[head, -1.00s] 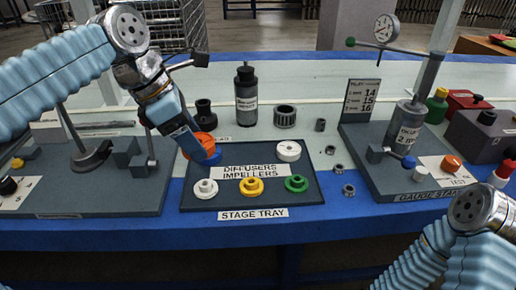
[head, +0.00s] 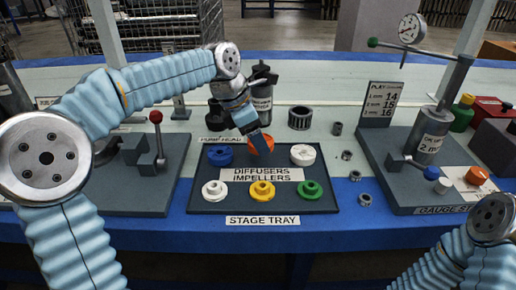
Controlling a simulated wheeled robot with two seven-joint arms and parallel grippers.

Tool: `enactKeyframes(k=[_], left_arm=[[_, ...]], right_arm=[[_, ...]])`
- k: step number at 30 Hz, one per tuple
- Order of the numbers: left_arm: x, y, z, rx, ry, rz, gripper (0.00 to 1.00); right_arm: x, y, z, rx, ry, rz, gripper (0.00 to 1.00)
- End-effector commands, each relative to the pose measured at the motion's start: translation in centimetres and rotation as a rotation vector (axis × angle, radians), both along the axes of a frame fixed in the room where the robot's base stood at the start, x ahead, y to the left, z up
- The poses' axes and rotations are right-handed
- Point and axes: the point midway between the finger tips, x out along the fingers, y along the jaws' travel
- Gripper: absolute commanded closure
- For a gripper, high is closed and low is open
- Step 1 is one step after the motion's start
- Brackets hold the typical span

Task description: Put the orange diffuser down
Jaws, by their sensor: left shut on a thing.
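The orange diffuser (head: 262,144) is at the back middle of the dark stage tray (head: 327,206), between a blue piece (head: 220,155) and a white piece (head: 303,154). My left gripper (head: 258,138) is shut on the orange diffuser, reaching down to it from the upper left. The gripper hides part of the diffuser, and I cannot tell whether its underside touches the tray. My right arm shows at the lower right, but its gripper is outside the picture.
White (head: 214,190), yellow (head: 262,190) and green (head: 310,189) pieces line the tray's front row. A dark bottle (head: 262,96) and a ribbed ring (head: 300,117) stand behind. The gauge stand (head: 400,190) is at the right, with loose metal rings between.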

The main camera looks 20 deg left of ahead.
Motion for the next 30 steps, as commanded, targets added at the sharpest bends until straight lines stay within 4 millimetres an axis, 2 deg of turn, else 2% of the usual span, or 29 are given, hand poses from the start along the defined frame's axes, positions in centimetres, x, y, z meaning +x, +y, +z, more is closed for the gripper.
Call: enactKeyframes(k=[6,17,18,23,30], left_arm=[[0.4,-0.1,-3.5,0.002,0.003,0.001,0.78],[0.4,-0.2,-3.9,0.001,0.001,0.000,0.78],[0.4,-0.1,-3.9,0.001,0.001,0.000,0.31],[0.4,-0.1,-3.8,0.001,0.001,0.000,0.09],[0.4,-0.1,-3.8,0.001,0.001,0.001,0.09]], right_arm=[[0.0,0.1,-1.0,0.001,0.002,0.001,0.19],[0.0,0.1,-1.1,0.002,0.001,0.001,0.19],[0.0,0.1,-1.0,0.002,0.001,0.001,0.19],[0.0,0.1,-1.0,0.002,0.001,0.001,0.19],[0.0,0.1,-1.0,0.002,0.001,0.001,0.19]])
